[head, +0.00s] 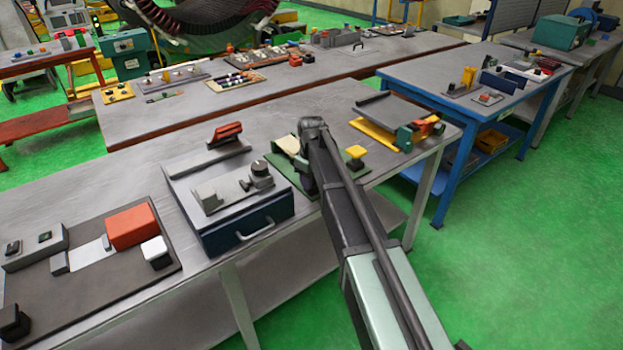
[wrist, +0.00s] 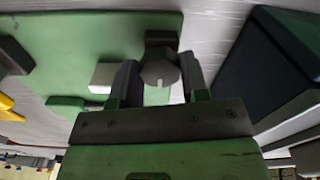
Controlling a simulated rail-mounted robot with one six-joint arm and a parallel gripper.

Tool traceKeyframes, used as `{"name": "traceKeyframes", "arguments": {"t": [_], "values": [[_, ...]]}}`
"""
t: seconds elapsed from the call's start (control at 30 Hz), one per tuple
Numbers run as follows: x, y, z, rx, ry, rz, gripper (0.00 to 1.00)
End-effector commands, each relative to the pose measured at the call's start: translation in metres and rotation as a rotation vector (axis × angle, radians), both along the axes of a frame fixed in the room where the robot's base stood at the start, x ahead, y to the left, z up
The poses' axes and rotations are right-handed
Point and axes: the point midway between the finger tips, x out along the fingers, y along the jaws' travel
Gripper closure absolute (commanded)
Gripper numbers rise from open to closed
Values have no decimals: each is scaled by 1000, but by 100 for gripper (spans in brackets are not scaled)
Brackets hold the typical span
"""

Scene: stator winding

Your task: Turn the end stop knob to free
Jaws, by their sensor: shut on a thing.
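The grey round knob (wrist: 158,72) with a pale index mark on its near edge sits on a green plate (wrist: 75,45) in the wrist view. My gripper (wrist: 160,66) has one finger on each side of the knob and is shut on it. The pale mark points toward the gripper's body. In the head view, the green plate (head: 281,168) lies on the grey bench, and my arm hides the knob and fingers. A yellow-topped part (head: 355,153) stands right of my arm.
A dark blue drawer box (head: 247,228) stands left of the green plate; its dark side (wrist: 275,70) is close to the fingers in the wrist view. A white block (wrist: 103,77) is beside the left finger. A yellow-based fixture (head: 385,135) stands to the right.

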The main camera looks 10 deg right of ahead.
Motion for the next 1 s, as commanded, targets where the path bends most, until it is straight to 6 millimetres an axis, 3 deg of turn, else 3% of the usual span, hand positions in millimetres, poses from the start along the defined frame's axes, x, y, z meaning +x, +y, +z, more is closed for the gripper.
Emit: {"name": "traceKeyframes", "arguments": {"t": [0.47, 0.5, 0.63, 0.87, 1.0], "values": [[-1, 0, 0, 0, 1, 14, 82], [-1, 0, 0, 0, 1, 14, 52], [0, 0, 0, -1, 1, 14, 33], [0, 0, 0, 0, 0, 13, 33], [0, 0, 10, 0, 0, 13, 33]]}}
